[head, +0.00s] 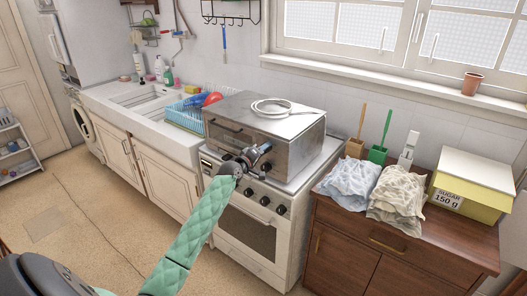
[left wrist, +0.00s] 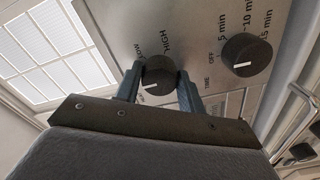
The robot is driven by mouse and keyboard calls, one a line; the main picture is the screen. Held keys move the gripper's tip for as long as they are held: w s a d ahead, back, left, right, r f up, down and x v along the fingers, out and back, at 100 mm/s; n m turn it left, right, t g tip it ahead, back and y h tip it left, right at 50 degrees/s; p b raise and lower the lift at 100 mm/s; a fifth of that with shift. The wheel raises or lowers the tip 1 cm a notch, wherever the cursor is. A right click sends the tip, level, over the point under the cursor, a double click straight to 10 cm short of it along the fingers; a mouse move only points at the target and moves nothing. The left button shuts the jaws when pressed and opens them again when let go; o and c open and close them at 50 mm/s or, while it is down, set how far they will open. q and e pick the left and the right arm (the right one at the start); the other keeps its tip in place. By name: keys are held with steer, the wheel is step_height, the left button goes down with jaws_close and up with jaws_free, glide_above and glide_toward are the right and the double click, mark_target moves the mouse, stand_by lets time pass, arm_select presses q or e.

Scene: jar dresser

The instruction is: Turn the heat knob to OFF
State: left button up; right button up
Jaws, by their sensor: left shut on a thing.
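The heat knob (left wrist: 160,72) is a dark round knob on a metal control panel, with LOW and HIGH printed above it in the left wrist view. Its white mark sits at the knob's lower edge, slightly left. Part of another label shows beside the left finger; it is too covered to read fully. My left gripper (left wrist: 158,84) has one finger on each side of the heat knob and is shut on it. In the head view, my left gripper (head: 249,161) is at the right front of the metal oven (head: 229,144) and hides the knob. My right gripper is not in view.
A time knob (left wrist: 246,56) with OFF and minute marks is right of the heat knob. The oven stands on a white stove (head: 247,228) with several dark knobs. A wooden dresser (head: 345,239) with cloths stands at right.

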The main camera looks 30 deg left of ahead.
arm_select(q)
steer(key=o, duration=0.8)
steer(key=shift+o, duration=0.9)
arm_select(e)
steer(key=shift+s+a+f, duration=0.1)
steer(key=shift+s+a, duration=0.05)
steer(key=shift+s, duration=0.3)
arm_select(q)
steer(key=s+b, duration=0.3)
steer(key=s, duration=0.4)
steer(key=shift+s+a, duration=0.35)
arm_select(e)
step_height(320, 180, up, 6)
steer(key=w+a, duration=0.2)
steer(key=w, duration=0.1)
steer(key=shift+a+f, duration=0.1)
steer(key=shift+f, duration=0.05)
